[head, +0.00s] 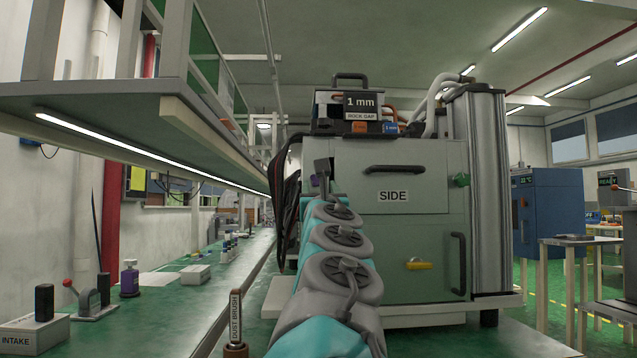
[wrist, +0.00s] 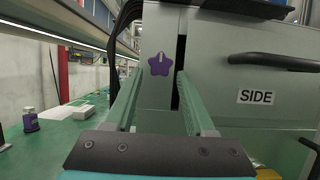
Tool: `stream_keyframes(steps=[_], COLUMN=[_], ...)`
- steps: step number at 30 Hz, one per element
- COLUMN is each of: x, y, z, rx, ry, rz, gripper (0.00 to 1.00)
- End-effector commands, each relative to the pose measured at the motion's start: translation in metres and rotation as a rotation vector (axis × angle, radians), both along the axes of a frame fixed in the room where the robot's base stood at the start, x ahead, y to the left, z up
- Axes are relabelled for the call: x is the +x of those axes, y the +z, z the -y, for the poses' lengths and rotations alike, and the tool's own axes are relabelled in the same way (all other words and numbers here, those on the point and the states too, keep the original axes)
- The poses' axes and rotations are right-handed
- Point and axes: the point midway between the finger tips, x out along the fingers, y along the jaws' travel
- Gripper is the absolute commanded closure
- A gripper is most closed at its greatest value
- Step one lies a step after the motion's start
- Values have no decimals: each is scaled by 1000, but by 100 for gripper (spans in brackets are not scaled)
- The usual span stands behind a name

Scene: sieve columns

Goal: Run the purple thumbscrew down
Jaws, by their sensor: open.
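The purple thumbscrew (wrist: 158,64) is a star-shaped knob with a pale mark on its upper part. It is on the grey side of the machine, left of a dark vertical gap. My gripper (wrist: 160,78) is open, its two green fingers pointing at the machine. In the wrist view the thumbscrew shows between the fingertips, with space on both sides. I cannot tell how far it is from them in depth.
The machine (head: 400,235) has a black handle and a "SIDE" label to the right. Dark hoses hang at its left edge. A green bench (head: 160,320) on the left holds a purple-labelled bottle (head: 129,281) and boxes. A dust brush (head: 236,318) stands near my arm.

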Motion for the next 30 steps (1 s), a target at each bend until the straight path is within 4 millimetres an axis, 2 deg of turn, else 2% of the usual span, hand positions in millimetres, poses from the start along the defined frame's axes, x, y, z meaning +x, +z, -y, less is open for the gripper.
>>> stream_keyframes(steps=[6,13,26,30], x=[21,34,38,38], y=[8,15,16,17], z=[-1,-1,-1,-1], rx=[2,2,0,0], ry=[4,1,-1,-1], rz=[-1,1,1,1], gripper=[45,45,45,59])
